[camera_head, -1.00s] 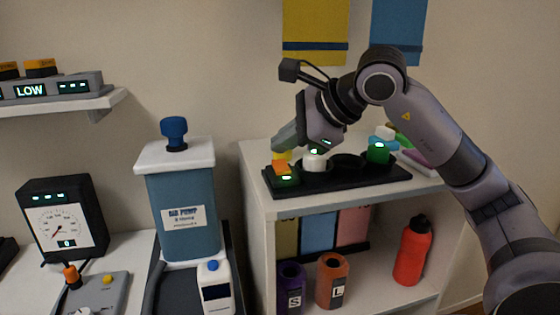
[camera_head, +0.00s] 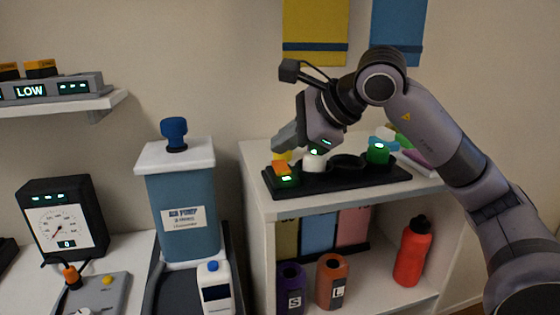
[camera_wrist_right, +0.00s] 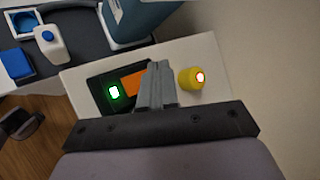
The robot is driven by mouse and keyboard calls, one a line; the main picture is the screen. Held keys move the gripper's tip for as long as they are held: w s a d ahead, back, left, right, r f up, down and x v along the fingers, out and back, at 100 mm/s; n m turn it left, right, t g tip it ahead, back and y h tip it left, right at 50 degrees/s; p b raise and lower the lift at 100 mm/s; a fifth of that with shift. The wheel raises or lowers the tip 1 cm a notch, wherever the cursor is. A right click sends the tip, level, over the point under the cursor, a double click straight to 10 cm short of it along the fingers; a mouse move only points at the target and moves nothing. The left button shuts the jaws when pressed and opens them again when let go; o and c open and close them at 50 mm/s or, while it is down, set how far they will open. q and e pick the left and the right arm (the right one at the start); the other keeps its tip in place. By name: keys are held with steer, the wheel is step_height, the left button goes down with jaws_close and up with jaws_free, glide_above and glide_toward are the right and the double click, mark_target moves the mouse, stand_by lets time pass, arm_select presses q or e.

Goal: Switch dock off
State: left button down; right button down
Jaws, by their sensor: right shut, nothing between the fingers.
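The dock (camera_head: 335,188) is a long black tray on top of a white shelf unit. At its left end is an orange switch (camera_head: 281,167) with a lit green lamp (camera_head: 287,179) in front of it. In the right wrist view the orange switch (camera_wrist_right: 134,82) sits in a black base beside the lit green lamp (camera_wrist_right: 114,92). My right gripper (camera_head: 278,146) is shut and empty, its fingertips just above and behind the switch. In the wrist view the closed fingers (camera_wrist_right: 154,68) overlap the switch's edge; I cannot tell whether they touch. My left gripper is not in view.
A white round piece (camera_head: 314,162) and a green one (camera_head: 378,153) stand in the dock. The blue air pump (camera_head: 184,220) stands left of the shelf unit. A red bottle (camera_head: 412,252) stands below.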

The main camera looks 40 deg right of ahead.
mark_target(286, 167)
steer(key=shift+f, duration=0.2)
stand_by(0.4)
steer(key=shift+f+b, duration=0.25)
steer(key=shift+b, duration=0.15)
steer(key=shift+f+b, duration=0.3)
steer(key=shift+f, duration=0.05)
stand_by(0.4)
steer(key=shift+r, duration=0.2)
steer(key=shift+r+p, duration=0.6)
steer(key=shift+p, duration=0.1)
steer(key=r+p, duration=0.4)
steer(key=r, duration=0.1)
steer(key=shift+s+a+p, duration=0.15)
steer(key=shift+s+p, duration=0.15)
steer(key=shift+p, duration=0.05)
